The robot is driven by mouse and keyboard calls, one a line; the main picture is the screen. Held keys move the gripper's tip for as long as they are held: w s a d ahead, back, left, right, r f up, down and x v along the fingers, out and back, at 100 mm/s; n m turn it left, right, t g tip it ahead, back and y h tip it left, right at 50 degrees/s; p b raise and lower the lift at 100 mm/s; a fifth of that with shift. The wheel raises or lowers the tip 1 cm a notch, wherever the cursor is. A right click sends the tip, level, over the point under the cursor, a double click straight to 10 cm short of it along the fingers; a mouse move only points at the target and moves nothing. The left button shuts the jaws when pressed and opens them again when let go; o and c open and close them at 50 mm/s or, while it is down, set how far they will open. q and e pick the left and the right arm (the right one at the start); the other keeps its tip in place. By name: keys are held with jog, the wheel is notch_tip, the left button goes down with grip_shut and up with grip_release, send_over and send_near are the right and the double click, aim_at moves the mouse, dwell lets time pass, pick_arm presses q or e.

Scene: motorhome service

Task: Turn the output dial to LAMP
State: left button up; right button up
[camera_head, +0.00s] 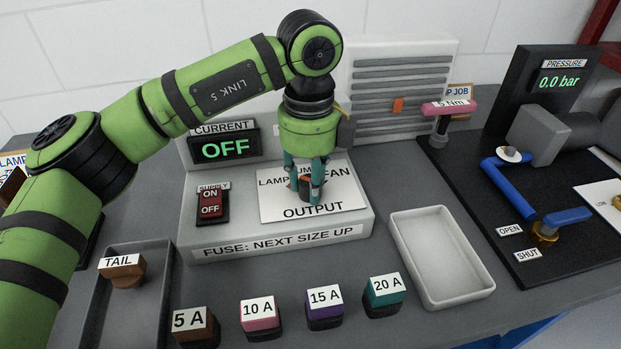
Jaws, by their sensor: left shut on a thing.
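The output dial (304,187) is a small dark knob with a bit of orange on the white OUTPUT plate (334,200) of the grey panel. The plate carries the words LAMP on its left, one partly hidden word in the middle, and FAN on its right. My left gripper (306,184) points down over the plate and is shut on the dial. Its fingers hide part of the dial, so I cannot tell where the pointer stands. The current display (225,148) reads OFF. The supply switch (211,204) is red, marked ON and OFF. My right gripper is not in view.
Fuses marked 5 A (193,325), 10 A (259,316), 15 A (324,304) and 20 A (384,292) stand in front. A TAIL block (123,269) sits in a grey tray at left. An empty white tray (484,293) and pressure rig (560,82) are at right.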

aim_at(307, 179)
pick_arm(q)
jog(key=shift+w+a+r, duration=0.15)
jog(key=shift+w+r, duration=0.05)
jog(key=shift+r, duration=0.05)
jog(key=o, duration=0.9)
jog(key=shift+o, duration=1.2)
jog(key=shift+f, duration=0.2)
jog(key=shift+r, duration=0.2)
notch_tip(307, 179, up, 12)
jog(key=shift+f, duration=0.15)
